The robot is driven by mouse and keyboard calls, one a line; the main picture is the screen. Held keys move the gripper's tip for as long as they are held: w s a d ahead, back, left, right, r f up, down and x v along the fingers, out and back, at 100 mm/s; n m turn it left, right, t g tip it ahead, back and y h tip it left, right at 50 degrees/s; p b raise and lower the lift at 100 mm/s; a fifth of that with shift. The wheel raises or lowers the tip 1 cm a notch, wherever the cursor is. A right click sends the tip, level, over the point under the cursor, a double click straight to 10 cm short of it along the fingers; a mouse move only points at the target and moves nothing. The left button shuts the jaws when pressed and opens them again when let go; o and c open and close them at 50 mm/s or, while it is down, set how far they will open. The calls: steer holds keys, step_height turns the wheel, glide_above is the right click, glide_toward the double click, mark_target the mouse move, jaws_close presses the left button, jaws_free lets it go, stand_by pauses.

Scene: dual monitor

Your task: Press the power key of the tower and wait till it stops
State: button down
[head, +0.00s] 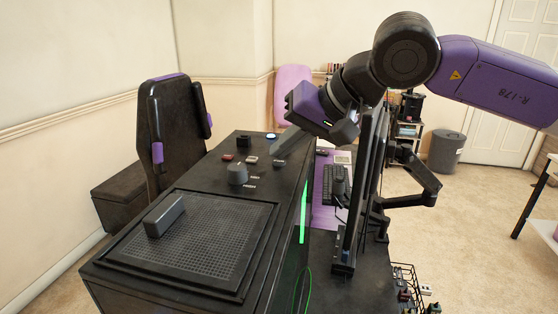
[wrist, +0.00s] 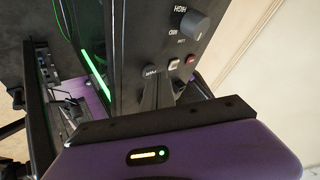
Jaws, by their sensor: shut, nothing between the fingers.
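The black tower (head: 215,262) has a mesh panel and a control panel on top, with a green light strip (head: 303,212) down one edge. The control panel holds a red button (head: 228,157), a white button (head: 251,160), a dark button (head: 280,162) and a round part with a blue glow (head: 271,136). I cannot tell which is the power key. My gripper (head: 274,152) is shut and empty, its tips low over the panel beside the dark button; contact is unclear. The wrist view shows the dark button (wrist: 151,72), white button (wrist: 174,63) and red button (wrist: 190,60).
Monitors (head: 361,190) on an arm stand to the right. A keyboard (head: 334,180) lies beyond the tower. A chair (head: 176,130) stands at the left.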

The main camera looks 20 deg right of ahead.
mark_target(283, 163)
steer(key=shift+r, duration=0.55)
steer(key=shift+r, duration=0.1)
steer(key=shift+r+p, duration=1.45)
steer(key=shift+r, duration=1)
